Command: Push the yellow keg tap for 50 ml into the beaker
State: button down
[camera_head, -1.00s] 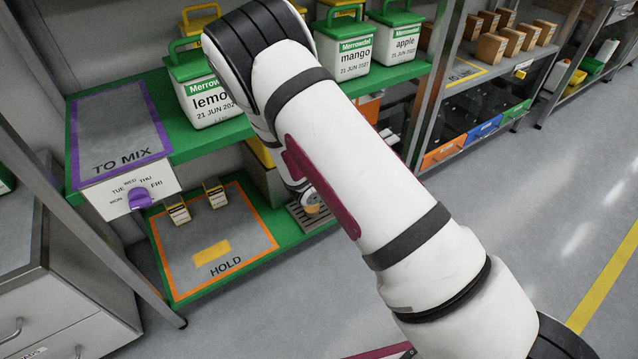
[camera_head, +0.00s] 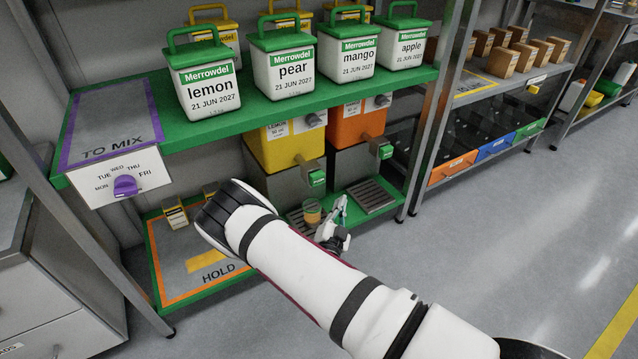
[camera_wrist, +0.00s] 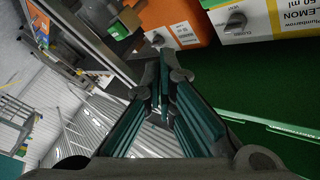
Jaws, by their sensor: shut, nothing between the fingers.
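The yellow keg (camera_head: 290,150), labelled lemon 50 ml, stands under the green shelf. Its tap (camera_head: 317,178) has a green end and sticks out at the front. The small beaker (camera_head: 312,213) stands on the grated drip tray below that tap. It looks orange-tinted; I cannot tell its fill. My gripper (camera_head: 340,206) is shut and empty, just right of the beaker and below the tap, apart from the tap. In the wrist view, my shut fingers (camera_wrist: 163,75) point toward the kegs. The yellow keg's label (camera_wrist: 295,15) shows at upper right there; the beaker is not seen.
The orange keg (camera_head: 355,128), with its own green-ended tap (camera_head: 385,151), stands to the right above a second drip tray (camera_head: 371,196). The HOLD area (camera_head: 165,285) is lower left.

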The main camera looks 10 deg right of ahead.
jog(key=b, duration=0.4)
send_near(324, 176)
jog(key=shift+w+d+r, duration=0.25)
jog(key=shift+w+d, duration=0.65)
jog(key=shift+w, duration=0.05)
jog(key=shift+w+d+r, duration=0.25)
jog(key=shift+w+d, duration=0.65)
jog(key=shift+d, duration=0.05)
jog(key=shift+w, duration=0.15)
jog(key=shift+w+a, duration=0.15)
jog(key=shift+w, duration=0.1)
jog(key=shift+w+a+b, duration=0.2)
jog(key=shift+w+b, duration=0.2)
jog(key=shift+w, duration=0.3)
dwell(1.0)
jog(key=shift+s, duration=0.15)
jog(key=shift+s+d+p, duration=0.15)
jog(key=shift+s+p, duration=0.2)
jog(key=shift+s, duration=0.1)
jog(key=shift+s+d+p, duration=0.2)
jog(key=shift+s+p, duration=0.1)
jog(key=shift+s, duration=0.2)
